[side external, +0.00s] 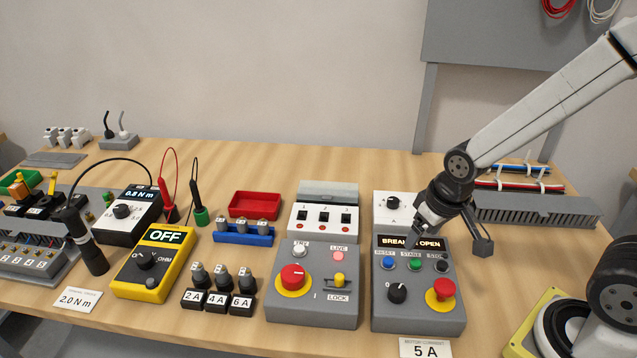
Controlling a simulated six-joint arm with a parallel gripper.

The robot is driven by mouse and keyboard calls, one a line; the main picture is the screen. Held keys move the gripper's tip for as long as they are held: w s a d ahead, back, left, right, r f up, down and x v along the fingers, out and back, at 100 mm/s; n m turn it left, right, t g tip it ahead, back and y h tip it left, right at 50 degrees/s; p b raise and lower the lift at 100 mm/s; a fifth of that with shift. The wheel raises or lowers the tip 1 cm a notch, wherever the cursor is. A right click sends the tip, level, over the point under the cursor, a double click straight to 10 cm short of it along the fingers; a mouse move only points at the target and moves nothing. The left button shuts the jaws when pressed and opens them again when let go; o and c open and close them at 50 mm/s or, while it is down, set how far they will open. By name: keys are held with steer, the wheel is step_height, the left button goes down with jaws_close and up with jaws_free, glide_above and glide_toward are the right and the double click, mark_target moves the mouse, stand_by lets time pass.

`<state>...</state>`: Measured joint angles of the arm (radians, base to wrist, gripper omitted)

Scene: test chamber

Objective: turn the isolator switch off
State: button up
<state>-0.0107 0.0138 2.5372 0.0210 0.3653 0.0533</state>
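The isolator switch appears to be the red rotary knob (293,276) on a yellow disc, on the sloped grey box (312,312) at front centre. An "I" mark is printed to its lower right; the knob's exact setting is too small to tell. On the same box are a white button (299,250), a pink lamp labelled LIVE (338,256) and a yellow lever labelled LOCK (338,281). My gripper (452,238) is to the right, above the neighbouring grey panel, apart from the knob. Its fingers look spread and empty. It hides part of that panel's display.
The neighbouring panel (418,312) has a display reading "BREA… OPEN", coloured buttons, a black knob (397,292) and a red mushroom button (441,289).

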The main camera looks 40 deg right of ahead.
steer(key=shift+o, duration=0.4)
steer(key=w+a+r+m+g+y, duration=0.1)
steer(key=w+a+m, duration=0.5)
steer(key=a+m, duration=0.2)
steer(key=shift+w+m+y, duration=0.4)
steer(key=m+g+y, duration=0.2)
steer(key=m+y, duration=0.1)
steer(key=m, duration=0.5)
glide_toward(293, 272)
steer(key=a+f, duration=0.1)
steer(key=shift+s+f, duration=0.15)
steer(key=shift+s, duration=0.05)
steer(key=shift+x, duration=3.9)
steer(key=shift+w+d, duration=0.1)
steer(key=shift+d, duration=0.05)
steer(key=shift+c, duration=0.2)
steer(key=c, duration=1.2)
steer(key=shift+c, duration=0.2)
